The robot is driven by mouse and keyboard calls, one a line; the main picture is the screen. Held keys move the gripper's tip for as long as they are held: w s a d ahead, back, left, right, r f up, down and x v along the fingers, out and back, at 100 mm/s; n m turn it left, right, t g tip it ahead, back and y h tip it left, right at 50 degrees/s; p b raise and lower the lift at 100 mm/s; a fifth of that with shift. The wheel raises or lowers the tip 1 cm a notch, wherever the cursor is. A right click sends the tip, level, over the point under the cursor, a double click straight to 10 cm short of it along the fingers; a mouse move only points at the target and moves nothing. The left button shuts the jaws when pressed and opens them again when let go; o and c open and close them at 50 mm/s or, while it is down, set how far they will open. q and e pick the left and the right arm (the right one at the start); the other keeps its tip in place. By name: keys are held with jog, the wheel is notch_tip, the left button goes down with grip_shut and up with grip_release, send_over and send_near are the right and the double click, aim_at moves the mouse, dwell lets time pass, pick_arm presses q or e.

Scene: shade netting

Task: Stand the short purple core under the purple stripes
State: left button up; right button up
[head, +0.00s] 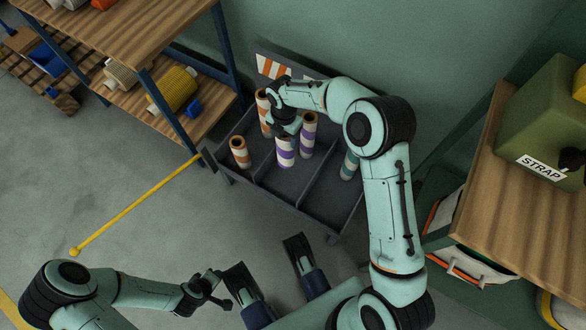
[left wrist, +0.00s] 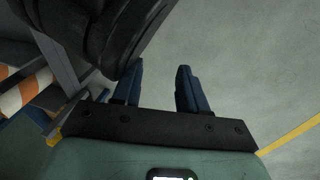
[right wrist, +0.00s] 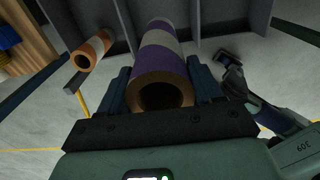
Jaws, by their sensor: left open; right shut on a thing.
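The short purple core (head: 286,152), white and purple banded, stands in the middle bay of the dark divided cart (head: 262,187). My right gripper (head: 284,128) is shut around its upper part. In the right wrist view the core (right wrist: 160,72) lies between the fingers, its hollow end towards the camera. I cannot tell whether its base touches the cart floor. A taller purple core (head: 309,136) stands just right of it. The purple stripes are not visible; my right arm covers part of the back panel. My left gripper (left wrist: 157,88) is open and empty above the floor.
An orange-striped panel (head: 273,67) is behind the cart's left bay, which holds a tall orange core (head: 263,112) and a short one (head: 240,154). A teal-banded core (head: 349,166) stands in the right bay. Wooden shelving is left, a wooden bench (head: 495,205) right.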

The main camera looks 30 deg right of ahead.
pick_arm(q)
jog(key=s+a+f+g+b, duration=0.1)
jog(key=s+f+g+b, duration=0.2)
jog(key=s, duration=0.7)
notch_tip(320, 180, down, 4)
jog(key=shift+a+r+n+g+b, duration=0.15)
jog(key=shift+n+g+b, duration=0.15)
jog(key=shift+b, duration=0.65)
pick_arm(e)
notch_tip(320, 180, down, 20)
jog(key=shift+r, duration=0.2)
jog(key=shift+f, duration=0.2)
jog(key=o, duration=1.6)
jog(key=shift+c, duration=0.2)
jog(key=shift+r, duration=0.1)
